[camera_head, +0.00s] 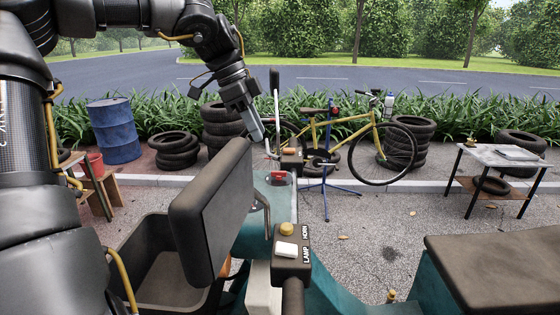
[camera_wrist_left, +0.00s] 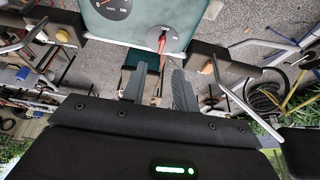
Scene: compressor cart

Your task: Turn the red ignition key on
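The red ignition key (camera_wrist_left: 162,42) shows in the left wrist view on a round grey plate with small lettering, at the lower right of the teal dashboard (camera_wrist_left: 135,32). In the head view my left gripper (camera_head: 258,134) hangs above and left of the dashboard area, where a small red patch (camera_head: 278,177) shows; I cannot tell if this is the key. My right gripper is not in view.
A dark upright pad (camera_head: 212,205) and the lamp-and-horn switch box (camera_head: 291,250) stand close below my left arm. A mirror (camera_head: 275,82) rises beside the gripper. A dark seat (camera_head: 495,270) is at right. A bicycle (camera_head: 345,130) and tyres stand behind.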

